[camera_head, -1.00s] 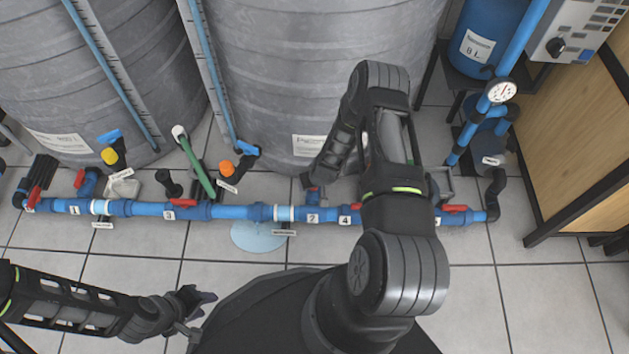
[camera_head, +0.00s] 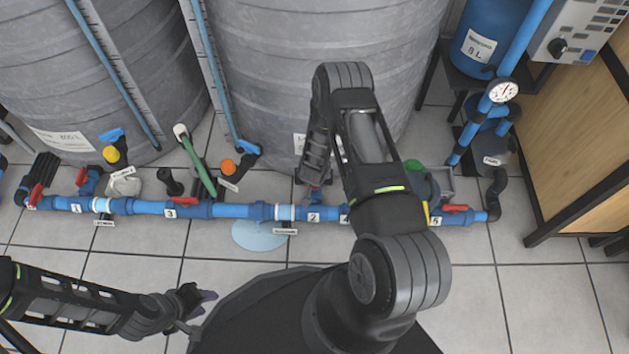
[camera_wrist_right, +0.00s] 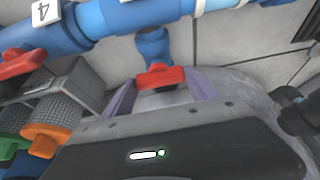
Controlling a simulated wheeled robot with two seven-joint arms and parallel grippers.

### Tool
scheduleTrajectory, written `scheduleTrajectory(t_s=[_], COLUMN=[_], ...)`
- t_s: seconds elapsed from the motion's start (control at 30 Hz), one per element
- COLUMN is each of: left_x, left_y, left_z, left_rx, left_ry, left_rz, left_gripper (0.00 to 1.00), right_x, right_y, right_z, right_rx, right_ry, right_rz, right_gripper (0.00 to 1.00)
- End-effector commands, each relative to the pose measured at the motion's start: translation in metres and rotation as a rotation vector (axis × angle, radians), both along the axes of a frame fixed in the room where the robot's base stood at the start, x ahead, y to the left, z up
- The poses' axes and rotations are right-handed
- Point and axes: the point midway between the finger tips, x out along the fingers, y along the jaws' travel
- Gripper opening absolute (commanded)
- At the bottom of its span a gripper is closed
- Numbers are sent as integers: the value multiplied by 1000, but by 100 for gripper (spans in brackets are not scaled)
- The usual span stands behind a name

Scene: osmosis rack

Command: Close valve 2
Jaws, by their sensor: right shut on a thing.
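Valve 2 is on the blue pipe by the label "2" (camera_head: 314,217); its red handle (camera_wrist_right: 160,77) shows in the right wrist view on a short blue stub. My right gripper (camera_wrist_right: 160,92) has its purple fingers on either side of that red handle and is shut on it. My left gripper (camera_head: 200,311) is at the lower left, open and empty, away from the pipe.
The blue pipe (camera_head: 235,211) runs along the floor with several red-handled valves. Large grey tanks (camera_head: 290,60) stand close behind. A puddle (camera_head: 259,235) lies in front of the pipe. An orange knob (camera_wrist_right: 48,138) shows near the gripper. The front floor is mostly clear.

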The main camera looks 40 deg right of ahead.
Motion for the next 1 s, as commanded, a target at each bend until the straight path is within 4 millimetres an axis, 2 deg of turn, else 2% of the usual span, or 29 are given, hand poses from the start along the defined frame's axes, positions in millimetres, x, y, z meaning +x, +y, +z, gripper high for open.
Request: scheduleTrajectory(t_s=[0.07,0.1,0.2,0.43,0.57,1.0], left_x=[0,0,0,0,0,-6], left_y=[0,0,0,0,0,-1], left_z=[0,0,0,0,4,33], left_rx=[0,0,0,0,0,-4], left_ry=[0,0,0,0,1,14], left_rz=[0,0,0,0,0,-10], left_gripper=[36,36,36,36,36,36], right_x=[-1,-1,-1,0,-2,-21], right_y=[0,0,0,0,1,16], right_z=[0,0,0,0,7,67], right_rx=[1,1,1,1,1,0], right_ry=[0,0,0,0,1,0], right_rz=[-5,-5,-4,-2,-1,-1], right_gripper=[27,70,76,76,76,76])
